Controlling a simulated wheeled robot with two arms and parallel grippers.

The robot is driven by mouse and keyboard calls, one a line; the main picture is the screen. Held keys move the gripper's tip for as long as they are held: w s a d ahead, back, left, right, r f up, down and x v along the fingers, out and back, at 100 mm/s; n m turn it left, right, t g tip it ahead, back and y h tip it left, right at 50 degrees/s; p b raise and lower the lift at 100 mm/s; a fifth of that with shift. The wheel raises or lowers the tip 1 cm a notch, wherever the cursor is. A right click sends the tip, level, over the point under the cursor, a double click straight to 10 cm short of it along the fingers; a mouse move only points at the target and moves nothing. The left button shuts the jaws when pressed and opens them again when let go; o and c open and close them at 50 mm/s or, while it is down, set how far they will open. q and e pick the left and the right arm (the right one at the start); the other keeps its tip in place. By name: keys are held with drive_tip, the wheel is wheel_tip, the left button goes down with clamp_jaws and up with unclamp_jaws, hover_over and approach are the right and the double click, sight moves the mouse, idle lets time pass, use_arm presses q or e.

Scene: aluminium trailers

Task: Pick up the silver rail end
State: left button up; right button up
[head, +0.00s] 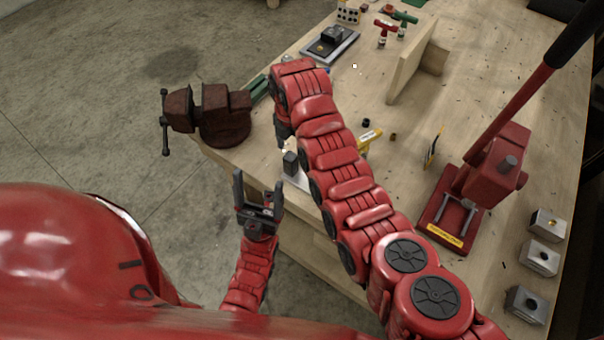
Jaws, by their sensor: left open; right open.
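Several silver blocks lie on the right of the wooden workbench: one (547,224), a second (539,257) and a third (525,303), in a row near the right edge. They look like rail ends, but I cannot tell which one the task names. My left gripper (258,190) is open and empty, pointing up, off the bench's front-left edge and far from the blocks. My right gripper (284,139) is open over the bench's left corner, partly hidden by its own arm. A small dark grey block (290,162) on a pale plate is just below it.
A rusty red vise (222,114) stands at the bench's left corner. A red lever press (485,180) stands at the right, left of the silver blocks. An upright wooden board (410,72) and red and green-handled tools (385,31) are farther back.

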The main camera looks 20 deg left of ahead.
sight(291, 156)
drive_tip(key=shift+s+f+p, duration=0.1)
drive_tip(key=shift+f+p, duration=0.05)
drive_tip(key=shift+p, duration=0.15)
drive_tip(key=f+p, duration=0.1)
drive_tip(key=s+f+p, duration=0.1)
drive_tip(key=p, duration=0.1)
drive_tip(key=shift+a+f, duration=0.1)
drive_tip(key=shift+f, duration=0.05)
drive_tip(key=shift+w+f, duration=0.2)
drive_tip(key=shift+f, duration=1.15)
clamp_jaws()
